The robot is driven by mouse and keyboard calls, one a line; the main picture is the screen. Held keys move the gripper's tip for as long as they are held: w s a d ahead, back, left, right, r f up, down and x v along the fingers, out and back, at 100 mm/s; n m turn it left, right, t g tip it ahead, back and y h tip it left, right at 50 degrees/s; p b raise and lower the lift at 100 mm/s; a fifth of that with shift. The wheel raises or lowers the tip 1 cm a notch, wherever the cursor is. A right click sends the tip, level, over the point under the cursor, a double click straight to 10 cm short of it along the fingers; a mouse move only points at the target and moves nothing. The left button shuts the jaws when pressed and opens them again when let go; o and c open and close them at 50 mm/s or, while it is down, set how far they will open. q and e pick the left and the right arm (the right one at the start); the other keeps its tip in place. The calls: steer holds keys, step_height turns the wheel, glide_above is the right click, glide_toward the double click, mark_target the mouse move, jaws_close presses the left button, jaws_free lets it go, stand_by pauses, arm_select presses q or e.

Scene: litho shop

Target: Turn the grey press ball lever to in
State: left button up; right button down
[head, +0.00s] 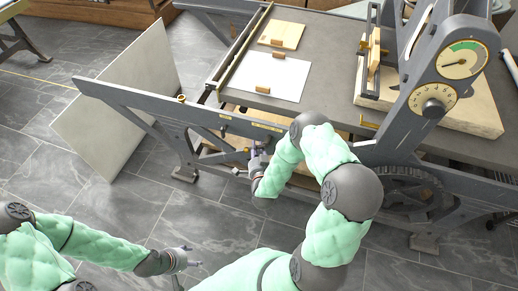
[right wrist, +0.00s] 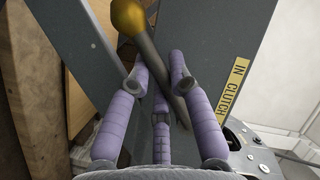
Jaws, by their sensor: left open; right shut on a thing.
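The grey press ball lever (right wrist: 158,62) shows in the right wrist view as a dark grey rod with a brass ball (right wrist: 128,17) at its upper left end. My right gripper (right wrist: 160,82) has its purple fingers shut around the rod below the ball. A yellow label reading "IN CLUTCH" (right wrist: 235,88) is to the right of the fingers on the grey frame. In the head view my right gripper (head: 257,150) is at the side rail of the press and mostly hides the lever. My left gripper (head: 188,260) is open and empty over the floor at the lower left.
A dial gauge (head: 461,60) is on the upright at right. A pale board (head: 100,120) leans at the left. The tiled floor (head: 210,215) around my left gripper is clear.

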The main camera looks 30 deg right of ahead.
stand_by(0.6)
steer(key=c, duration=1.1)
jaws_free()
steer(key=shift+a, duration=0.1)
steer(key=v, duration=1.2)
steer(key=shift+w+f, duration=0.15)
